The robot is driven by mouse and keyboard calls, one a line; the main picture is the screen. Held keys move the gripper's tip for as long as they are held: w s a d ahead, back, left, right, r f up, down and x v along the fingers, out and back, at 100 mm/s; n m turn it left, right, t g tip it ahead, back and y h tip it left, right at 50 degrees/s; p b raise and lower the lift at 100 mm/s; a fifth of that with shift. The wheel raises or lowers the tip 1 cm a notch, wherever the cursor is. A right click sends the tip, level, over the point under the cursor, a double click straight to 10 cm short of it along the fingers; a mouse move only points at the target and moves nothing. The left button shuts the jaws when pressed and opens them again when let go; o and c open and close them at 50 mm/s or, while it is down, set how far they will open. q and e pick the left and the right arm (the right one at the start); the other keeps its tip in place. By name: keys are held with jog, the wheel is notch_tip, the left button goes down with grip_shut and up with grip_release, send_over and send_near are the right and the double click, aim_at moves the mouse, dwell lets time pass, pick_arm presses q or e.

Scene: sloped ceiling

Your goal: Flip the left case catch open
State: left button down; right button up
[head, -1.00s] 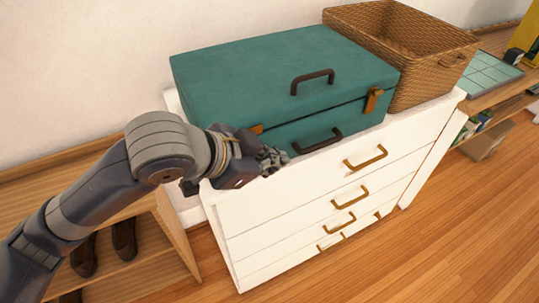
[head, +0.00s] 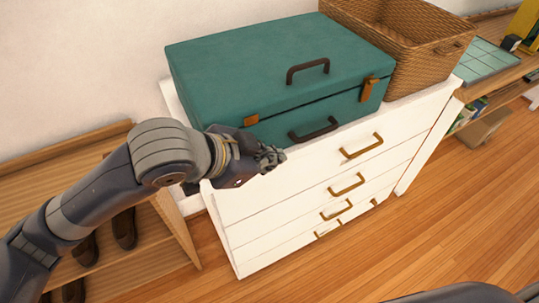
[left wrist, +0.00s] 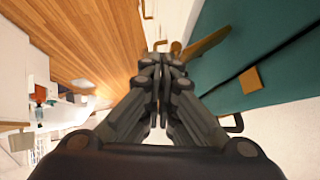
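The teal case (head: 270,75) lies closed on a white chest of drawers. Its left catch (head: 251,120) is a small orange tab at the front seam, showing just above my left gripper. The right catch (head: 369,90) is near the front right corner. My left gripper (head: 270,157) is in front of the case's lower left front, below the left catch and apart from it as far as I see. In the left wrist view its fingers (left wrist: 160,75) are together and empty. An orange tab (left wrist: 250,80) shows on the case there. My right gripper is out of view.
The case's dark handle (head: 314,130) is right of my left gripper. A wicker basket (head: 455,48) stands beside the case. The white chest (head: 290,185) has brass drawer handles protruding. A wooden shoe shelf (head: 165,220) is at left; open floor lies at lower right.

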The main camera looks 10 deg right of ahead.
pick_arm(q)
jog(key=v, duration=1.2)
jog(key=w+a+f+n+t+y, duration=0.1)
jog(key=a+f+n, duration=0.35)
jog(key=f, duration=0.55)
jog(key=w+a+f+n+t+y, duration=0.1)
jog(key=a+f+n+y, duration=0.3)
jog(key=f, duration=0.6)
jog(key=s+a+f+n+g+y, duration=0.35)
jog(key=s+a+f+n, duration=0.25)
jog(key=s+a+f, duration=0.7)
notch_tip(320, 180, down, 25)
jog(key=s+d+g, duration=0.1)
jog(key=d, duration=0.1)
jog(key=s+a+f+m+g, duration=0.1)
jog(key=s+a+f, duration=0.2)
jog(key=s+f, duration=1.4)
jog(key=shift+s+a+f+g+h, duration=0.15)
jog(key=shift+s+g+h, duration=0.15)
jog(key=shift+g+h, duration=0.05)
